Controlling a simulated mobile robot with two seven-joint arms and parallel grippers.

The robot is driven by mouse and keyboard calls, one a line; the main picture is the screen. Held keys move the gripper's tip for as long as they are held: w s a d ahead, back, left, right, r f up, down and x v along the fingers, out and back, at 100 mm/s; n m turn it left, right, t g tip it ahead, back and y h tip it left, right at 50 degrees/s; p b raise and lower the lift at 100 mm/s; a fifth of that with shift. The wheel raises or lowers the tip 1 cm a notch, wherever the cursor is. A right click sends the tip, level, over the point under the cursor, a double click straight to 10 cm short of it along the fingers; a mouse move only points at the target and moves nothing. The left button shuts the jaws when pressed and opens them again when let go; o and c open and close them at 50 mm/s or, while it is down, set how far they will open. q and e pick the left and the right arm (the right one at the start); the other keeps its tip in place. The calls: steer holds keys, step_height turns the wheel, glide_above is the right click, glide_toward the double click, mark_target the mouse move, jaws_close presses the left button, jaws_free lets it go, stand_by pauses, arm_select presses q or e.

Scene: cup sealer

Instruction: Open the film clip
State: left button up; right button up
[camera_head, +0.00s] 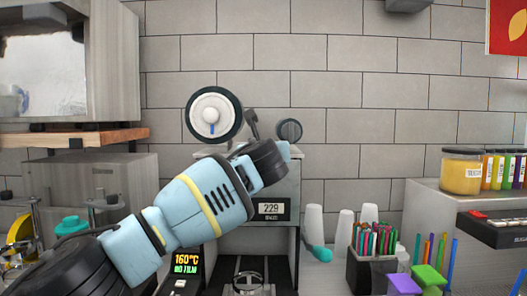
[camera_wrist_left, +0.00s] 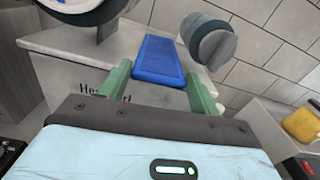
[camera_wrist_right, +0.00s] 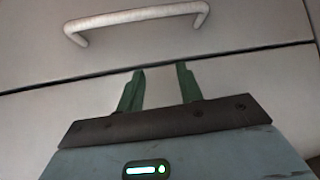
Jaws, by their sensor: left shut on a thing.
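The cup sealer (camera_head: 268,190) stands against the wall, with a film roll (camera_head: 198,118) at its top left and a dark roller (camera_head: 290,131) at its top right. In the left wrist view, a flat blue clip (camera_wrist_left: 158,60) on top of the machine lies between the green fingers of my left gripper (camera_wrist_left: 160,88), which is shut on it. In the head view my left arm covers the clip and the fingertips. My right gripper (camera_wrist_right: 160,85) shows only in its wrist view; its fingers are apart and empty, before a pale drawer front.
The drawer has a handle (camera_wrist_right: 140,22). White cups (camera_head: 343,228), a pen holder (camera_head: 372,270) and purple and green blocks (camera_head: 428,278) stand right of the sealer. A yellow jar (camera_head: 461,172) is on the right shelf. A wooden shelf (camera_head: 80,138) is at left.

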arm_select(q)
steer(key=n, duration=0.4)
steer(key=a+r+n, duration=0.1)
steer(key=n, duration=0.3)
steer(key=a+r+n, duration=0.1)
steer(key=n, duration=0.4)
steer(key=shift+r, duration=0.2)
stand_by(0.5)
steer(key=o, duration=1)
steer(key=shift+s, duration=0.1)
steer(key=s, duration=0.7)
steer(key=shift+s, duration=0.3)
steer(key=shift+f, duration=0.1)
